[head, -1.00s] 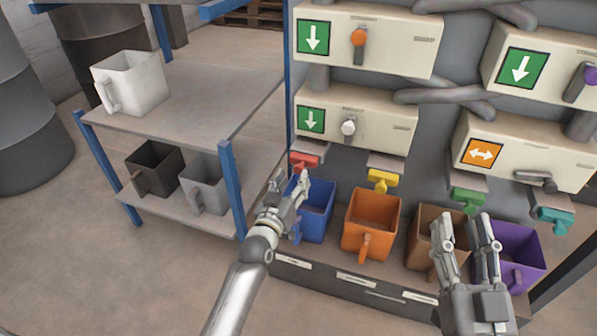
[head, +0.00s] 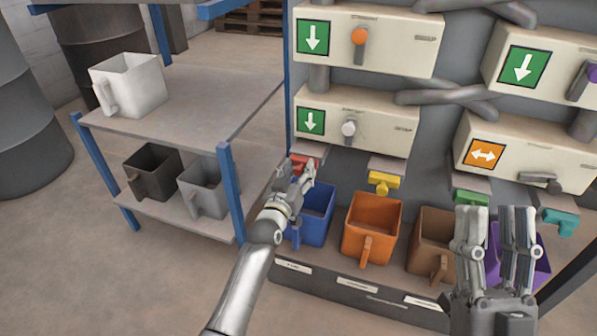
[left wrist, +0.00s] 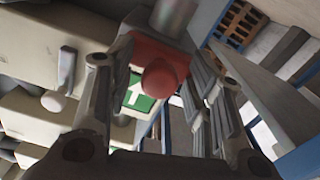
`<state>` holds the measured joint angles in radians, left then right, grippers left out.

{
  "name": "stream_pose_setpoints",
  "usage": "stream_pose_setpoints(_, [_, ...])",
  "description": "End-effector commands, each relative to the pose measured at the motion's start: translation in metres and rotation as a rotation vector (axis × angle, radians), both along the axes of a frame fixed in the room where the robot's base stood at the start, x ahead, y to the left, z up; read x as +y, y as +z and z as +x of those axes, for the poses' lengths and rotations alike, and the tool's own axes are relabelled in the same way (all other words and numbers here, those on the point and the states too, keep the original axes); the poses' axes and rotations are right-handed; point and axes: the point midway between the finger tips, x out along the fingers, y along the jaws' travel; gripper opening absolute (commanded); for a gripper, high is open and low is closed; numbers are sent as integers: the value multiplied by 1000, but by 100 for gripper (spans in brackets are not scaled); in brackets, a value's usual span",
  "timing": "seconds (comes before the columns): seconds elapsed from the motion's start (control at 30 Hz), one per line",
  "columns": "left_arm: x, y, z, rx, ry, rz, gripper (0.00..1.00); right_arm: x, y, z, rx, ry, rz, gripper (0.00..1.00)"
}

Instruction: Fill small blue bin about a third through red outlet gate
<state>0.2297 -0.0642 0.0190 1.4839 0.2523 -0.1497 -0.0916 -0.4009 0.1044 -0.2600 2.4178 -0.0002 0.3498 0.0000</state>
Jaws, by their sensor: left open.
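The small blue bin (head: 318,212) stands on the filler's shelf below the red outlet gate (head: 308,161). My left forearm and gripper cover part of it; the inside that shows is plain blue. My left gripper (head: 297,173) is open at the red gate, above the bin. In the left wrist view, the red gate's block and rounded knob (left wrist: 160,77) are between the spread fingers of my left gripper (left wrist: 160,115), with no clear grip on them. My right gripper (head: 493,210) is open and empty in front of the brown and purple bins.
Orange (head: 372,219), brown (head: 433,240) and purple (head: 535,262) bins stand to the right of the blue one. Yellow (head: 383,181), green (head: 471,197) and teal (head: 560,218) gates are above. A rack (head: 205,95) at left holds white, black and grey bins.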

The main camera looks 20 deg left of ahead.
Motion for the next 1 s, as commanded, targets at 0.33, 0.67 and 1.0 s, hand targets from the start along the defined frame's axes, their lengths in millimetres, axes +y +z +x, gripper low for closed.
stream_pose_setpoints(0.33, [0, 0, 0, 0, 0, 0, 6, 0, 0, 0, 1, -1, -1, 40])
stream_pose_setpoints(0.67, [0, 0, -1, 0, 0, 0, 0, 0, 0, 1, 8, -1, -2, 40])
stream_pose_setpoints(1.0, [1, 1, -12, 1, 1, 1, 0, 3, -40, 33, 287, -15, -82, 40])
